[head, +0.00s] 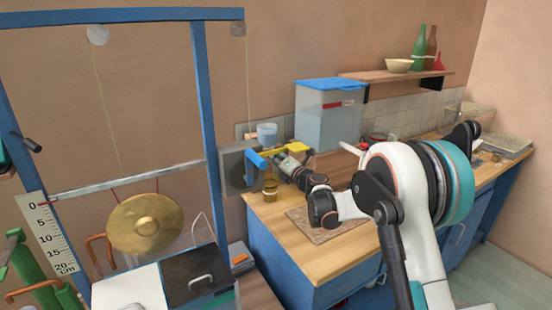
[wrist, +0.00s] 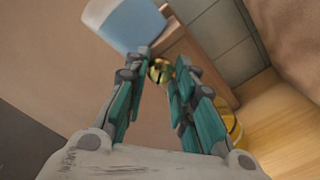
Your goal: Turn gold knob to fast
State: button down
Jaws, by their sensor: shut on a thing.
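The gold knob (wrist: 158,72) shows in the wrist view as a small round gold piece with a dark mark, between my fingertips. My gripper (wrist: 163,62) has its two teal-and-grey fingers closed in on either side of it. The fingers hide part of the knob. In the head view my gripper (head: 279,160) reaches left to the grey box on the wall, beside its blue and yellow parts. The knob cannot be made out clearly there, and no "fast" marking is readable.
The grey box (head: 233,168) is by the counter's left end. A gold-coloured jar-like object (head: 270,187) is just below my gripper. A light blue cup (head: 267,133) is above it, with a blue-lidded bin (head: 330,115) to the right. A brass gong (head: 145,223) hangs at the left.

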jog(key=c, duration=1.4)
grip_release()
jog(key=shift+o, duration=0.2)
jog(key=shift+s, duration=0.1)
jog(key=v, duration=1.2)
